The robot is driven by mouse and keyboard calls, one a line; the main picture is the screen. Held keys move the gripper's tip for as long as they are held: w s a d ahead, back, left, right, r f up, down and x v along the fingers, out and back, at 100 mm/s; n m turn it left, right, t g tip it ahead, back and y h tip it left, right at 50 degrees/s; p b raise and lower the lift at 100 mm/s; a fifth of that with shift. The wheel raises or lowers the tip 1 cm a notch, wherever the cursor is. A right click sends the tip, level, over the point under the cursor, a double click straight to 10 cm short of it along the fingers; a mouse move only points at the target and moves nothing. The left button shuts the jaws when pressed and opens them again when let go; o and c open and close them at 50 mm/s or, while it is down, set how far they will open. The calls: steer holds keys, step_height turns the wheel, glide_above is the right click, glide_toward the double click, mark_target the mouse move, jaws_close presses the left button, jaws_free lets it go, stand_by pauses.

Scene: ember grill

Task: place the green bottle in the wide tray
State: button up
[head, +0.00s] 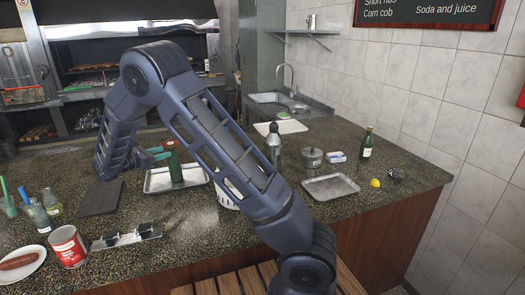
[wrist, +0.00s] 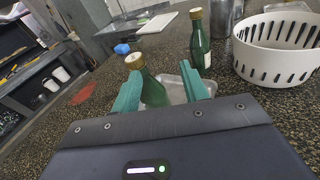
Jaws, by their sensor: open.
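A green bottle (head: 176,169) stands upright in the metal tray (head: 151,186) at the middle left of the counter, with its base inside the rim. My gripper (head: 160,154) is beside the bottle's upper part, with its teal fingers apart. In the wrist view the bottle (wrist: 153,92) shows between the open fingers (wrist: 160,72); contact cannot be told. Part of the tray (wrist: 172,86) shows behind it. A second green bottle (head: 366,143) stands on the counter at the right; a green bottle (wrist: 199,42) also shows beyond my gripper in the wrist view.
A smaller metal tray (head: 330,187) lies empty at the right, near a pot (head: 312,157) and a lemon (head: 375,183). A white basket (wrist: 270,60) stands near the left tray, mostly behind my arm in the head view. A dark board (head: 100,198) and red can (head: 68,246) are at left.

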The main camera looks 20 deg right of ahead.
steer(key=s+d+r+m+g+y, duration=0.2)
steer(key=s+d+r+m, duration=0.15)
steer(key=d, duration=0.55)
steer(key=s+d+r+m+g+y, duration=0.25)
steer(key=s+d+m, duration=0.2)
steer(key=d, duration=0.35)
steer(key=s+d+r+m+g+y, duration=0.2)
steer(key=s+d+r+m+g, duration=0.15)
steer(key=d, duration=0.55)
steer(key=s+d+m+t+y, duration=0.1)
steer(key=s+m, duration=0.3)
steer(key=s, duration=0.4)
steer(key=s+d+r+m+t+y, duration=0.1)
steer(key=s+d+m+y, duration=0.2)
steer(key=s, duration=0.5)
steer(key=s+d+r+m+t+y, duration=0.1)
steer(key=s+d+m+t+y, duration=0.1)
steer(key=s, duration=0.6)
steer(key=d+m+y, duration=0.1)
steer(key=m, duration=0.1)
steer(key=shift+d+r+m+y, duration=0.2)
steer(key=shift+d+m+y, duration=0.15)
